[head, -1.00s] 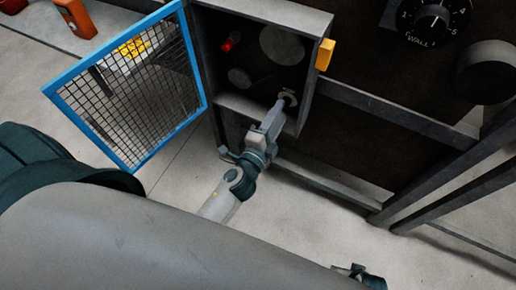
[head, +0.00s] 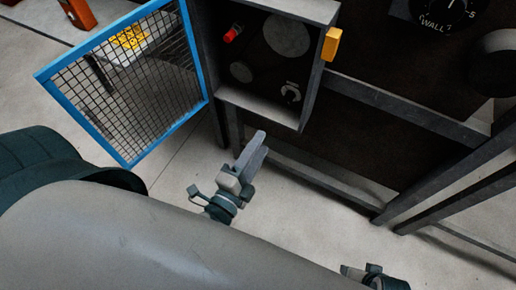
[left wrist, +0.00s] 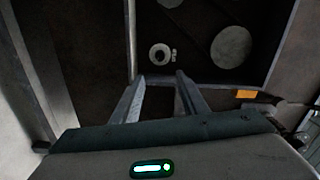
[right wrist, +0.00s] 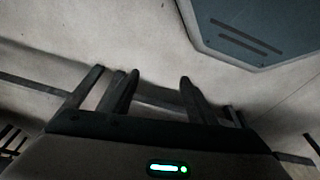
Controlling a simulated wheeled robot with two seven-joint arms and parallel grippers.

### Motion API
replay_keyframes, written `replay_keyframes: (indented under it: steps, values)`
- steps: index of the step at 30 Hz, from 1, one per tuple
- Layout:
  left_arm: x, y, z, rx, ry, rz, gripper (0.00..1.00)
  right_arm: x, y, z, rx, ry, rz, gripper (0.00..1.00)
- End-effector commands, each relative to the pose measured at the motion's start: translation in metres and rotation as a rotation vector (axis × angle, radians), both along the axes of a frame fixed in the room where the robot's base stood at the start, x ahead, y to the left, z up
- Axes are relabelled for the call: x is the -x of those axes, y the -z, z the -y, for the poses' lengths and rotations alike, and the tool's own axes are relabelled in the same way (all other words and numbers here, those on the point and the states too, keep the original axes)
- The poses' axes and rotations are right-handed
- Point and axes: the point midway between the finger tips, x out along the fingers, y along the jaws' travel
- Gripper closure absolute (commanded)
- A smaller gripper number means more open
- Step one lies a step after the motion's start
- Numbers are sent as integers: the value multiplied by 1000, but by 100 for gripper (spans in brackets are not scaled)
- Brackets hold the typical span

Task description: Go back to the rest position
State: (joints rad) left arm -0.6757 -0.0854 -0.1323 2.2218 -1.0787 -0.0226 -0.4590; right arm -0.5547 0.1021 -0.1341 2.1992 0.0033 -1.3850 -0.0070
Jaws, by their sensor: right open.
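My left gripper (head: 254,150) is in front of and below the open grey box (head: 258,99), clear of it and empty. Its two fingers stand apart in the left wrist view (left wrist: 160,95). The small round knob (head: 290,93) in the box's lower right corner is free of the fingers; it also shows in the left wrist view (left wrist: 160,54). My right gripper (right wrist: 158,95) is open and empty over pale floor in the right wrist view. Only part of that arm's end shows at the bottom edge of the head view.
A blue-framed mesh door (head: 128,85) stands swung open left of the box. A yellow latch block (head: 331,44) is on the box's right edge. A red button (head: 233,33) sits inside. Dark machine frame beams (head: 410,112) run to the right. Pale floor lies below.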

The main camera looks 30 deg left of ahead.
Motion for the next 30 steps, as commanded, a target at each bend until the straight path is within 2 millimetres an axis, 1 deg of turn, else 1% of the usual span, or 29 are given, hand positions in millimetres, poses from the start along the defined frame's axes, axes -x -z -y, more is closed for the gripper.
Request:
replay_keyframes:
  steps: [18, 22, 23, 26, 29, 30]
  values:
    - [1, 0, 0, 0, 0, 0, 60, 0, -1, 0, 0, 0, 0, 48]
    - [0, 6, 1, 19, 0, -15, 60, -1, 0, -1, -1, -1, 4, 48]
    - [0, 9, 1, 30, 0, -24, 60, -2, 2, -1, -3, -2, 6, 48]
    - [-3, 28, 3, 97, -3, -71, 60, -6, 10, -3, -5, -2, 13, 48]
    - [-5, 61, 5, 204, -13, -154, 60, -14, 23, -6, -11, -5, 31, 48]
    - [-5, 78, 6, 257, -20, -196, 60, -17, 30, -8, -14, -5, 39, 48]
